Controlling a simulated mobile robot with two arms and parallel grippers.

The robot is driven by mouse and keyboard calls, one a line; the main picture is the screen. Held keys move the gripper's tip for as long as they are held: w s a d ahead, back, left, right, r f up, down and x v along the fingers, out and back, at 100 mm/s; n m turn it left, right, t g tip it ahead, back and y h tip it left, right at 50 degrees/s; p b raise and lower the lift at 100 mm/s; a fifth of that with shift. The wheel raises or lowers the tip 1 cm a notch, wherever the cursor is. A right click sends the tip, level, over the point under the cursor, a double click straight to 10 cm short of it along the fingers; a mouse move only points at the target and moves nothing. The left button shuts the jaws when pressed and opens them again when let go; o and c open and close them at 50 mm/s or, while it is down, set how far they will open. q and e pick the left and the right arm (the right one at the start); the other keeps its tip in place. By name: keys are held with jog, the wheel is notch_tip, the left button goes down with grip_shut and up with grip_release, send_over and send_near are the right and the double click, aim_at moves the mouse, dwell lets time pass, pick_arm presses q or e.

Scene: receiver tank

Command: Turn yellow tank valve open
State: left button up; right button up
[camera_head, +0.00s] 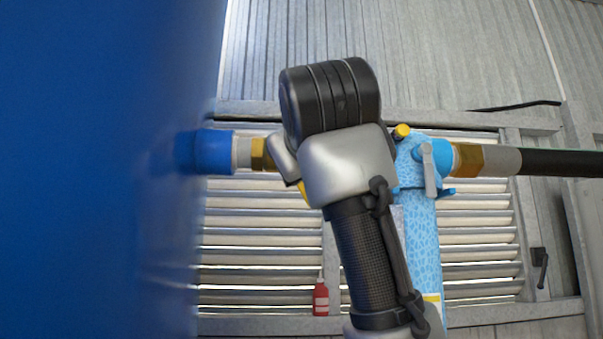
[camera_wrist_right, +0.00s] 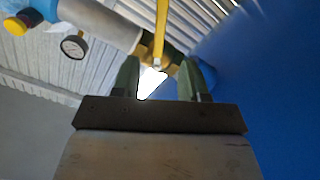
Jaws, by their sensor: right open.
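The yellow valve lever (camera_wrist_right: 160,32) shows in the right wrist view as a narrow bar on the brass fitting. Its lower end lies between the two green fingers of my right gripper (camera_wrist_right: 162,78), which is open with gaps beside the lever. In the head view my right arm covers most of the valve. A small yellow piece (camera_head: 303,191), probably the lever, shows at the arm's left edge; the right fingertips are hidden there. The blue tank (camera_head: 90,170) fills the left side. My left gripper is not in view.
A brass fitting (camera_head: 260,154) joins the tank's blue outlet (camera_head: 205,151) to the pipe. A light-blue post (camera_head: 424,250) with a yellow knob (camera_head: 402,131) stands right of my arm. A pressure gauge (camera_wrist_right: 73,47) hangs near the pipe. A red bottle (camera_head: 320,298) is behind.

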aim_at(302, 183)
jog(key=shift+w+a+f+p, duration=0.1)
jog(key=shift+w+p, duration=1.45)
jog(key=shift+w, duration=1.3)
jog(key=shift+w+a+f+p, duration=0.1)
jog(key=shift+w+p, duration=1.4)
jog(key=shift+w, duration=1.3)
jog(key=shift+s+r, duration=0.1)
grip_shut()
